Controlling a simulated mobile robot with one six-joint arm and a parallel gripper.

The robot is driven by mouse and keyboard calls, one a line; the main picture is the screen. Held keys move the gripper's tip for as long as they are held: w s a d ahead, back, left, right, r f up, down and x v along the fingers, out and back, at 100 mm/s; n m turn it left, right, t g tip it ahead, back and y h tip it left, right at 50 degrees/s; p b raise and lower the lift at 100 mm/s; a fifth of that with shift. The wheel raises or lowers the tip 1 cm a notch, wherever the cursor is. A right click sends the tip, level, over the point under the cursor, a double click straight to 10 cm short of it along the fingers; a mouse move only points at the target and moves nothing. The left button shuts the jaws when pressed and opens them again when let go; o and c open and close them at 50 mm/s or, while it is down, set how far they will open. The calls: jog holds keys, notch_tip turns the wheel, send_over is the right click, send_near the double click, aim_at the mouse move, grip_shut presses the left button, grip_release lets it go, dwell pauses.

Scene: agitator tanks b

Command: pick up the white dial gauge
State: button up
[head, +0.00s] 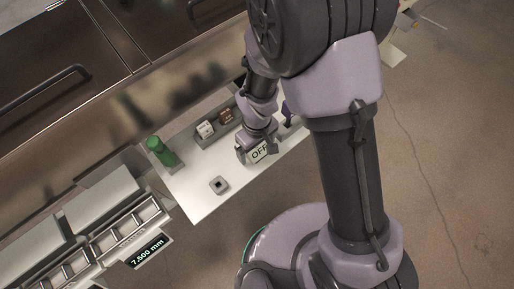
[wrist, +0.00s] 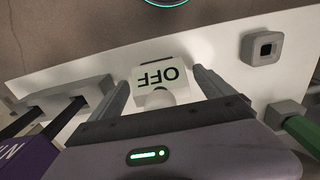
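A white piece marked OFF (head: 260,152) is at my gripper (head: 255,144) over the white board. In the wrist view its OFF face (wrist: 162,76) reads upside down, with a pale rounded part (wrist: 160,98) below it. No round dial face shows, so I cannot tell for sure that this is the white dial gauge. In the wrist view my gripper (wrist: 158,86) is open, one finger on each side of the OFF piece. Gaps show between the fingers and the piece. A small white block with dark marks (head: 205,129) stands in a grey holder.
The white board (head: 195,189) bears a green cylinder (head: 161,151), a brown block (head: 226,116), a grey square with a dark hole (head: 219,185) and a purple item (head: 287,111). A readout of 7.500 mm (head: 150,250) is at lower left. Bare board lies at the left.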

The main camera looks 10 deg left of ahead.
jog(key=c, duration=1.6)
